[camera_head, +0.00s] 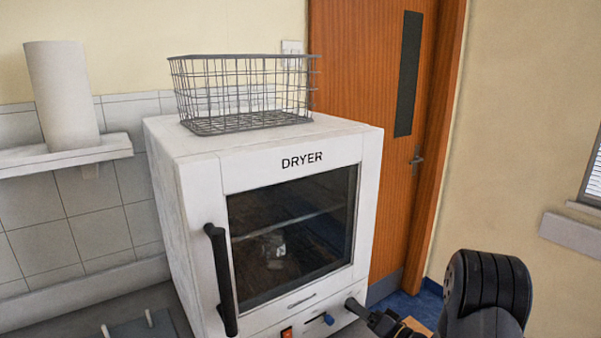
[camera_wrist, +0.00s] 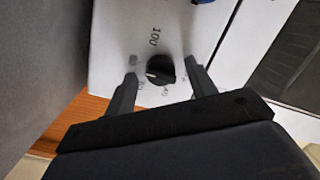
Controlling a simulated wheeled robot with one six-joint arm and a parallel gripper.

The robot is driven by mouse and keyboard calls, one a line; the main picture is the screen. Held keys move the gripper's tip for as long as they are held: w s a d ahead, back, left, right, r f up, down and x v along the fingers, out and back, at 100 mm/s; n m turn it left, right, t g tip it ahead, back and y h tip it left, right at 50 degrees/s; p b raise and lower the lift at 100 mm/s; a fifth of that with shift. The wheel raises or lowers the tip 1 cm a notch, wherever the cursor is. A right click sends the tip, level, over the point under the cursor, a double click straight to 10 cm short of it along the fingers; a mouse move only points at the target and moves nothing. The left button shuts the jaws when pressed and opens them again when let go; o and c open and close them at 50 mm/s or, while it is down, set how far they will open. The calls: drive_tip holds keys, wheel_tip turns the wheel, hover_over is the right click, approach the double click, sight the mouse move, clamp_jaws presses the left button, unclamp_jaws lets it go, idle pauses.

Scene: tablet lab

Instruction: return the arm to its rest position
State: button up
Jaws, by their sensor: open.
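My arm (camera_head: 485,285) reaches in at the lower right of the head view. My gripper (camera_head: 372,316) is at the lower right corner of the white dryer (camera_head: 300,180). In the wrist view my gripper (camera_wrist: 161,66) is open, with one finger on each side of a black dial knob (camera_wrist: 160,72) on the white panel. The fingers look spread apart from the knob; whether either one touches it, I cannot tell. Nothing is held.
The dryer door (camera_head: 290,230) is shut, with a black handle (camera_head: 222,280) at its left. A wire basket (camera_head: 245,95) stands on top. A paper roll (camera_head: 62,95) stands on a shelf (camera_head: 60,157) at left. A wooden door (camera_head: 360,100) is behind. The space right of my arm looks clear.

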drive_tip(key=shift+s+d, duration=0.1)
drive_tip(key=b+v, duration=0.2)
drive_tip(key=v, duration=0.8)
drive_tip(key=shift+f+b, duration=0.1)
drive_tip(key=shift+b, duration=0.2)
drive_tip(key=shift+n, duration=0.4)
drive_tip(key=p+x, duration=0.2)
drive_tip(key=x, duration=0.8)
drive_tip(key=n+h+b, duration=0.1)
drive_tip(key=n+b, duration=0.2)
drive_tip(key=n, duration=0.3)
drive_tip(key=n+h+b, duration=0.1)
drive_tip(key=n+b, duration=0.2)
drive_tip(key=n, duration=0.4)
drive_tip(key=n+h+b, duration=0.1)
drive_tip(key=n+b, duration=0.2)
drive_tip(key=n, duration=0.3)
drive_tip(key=shift+a+r+n+t, duration=0.25)
drive_tip(key=shift+n+t, duration=0.05)
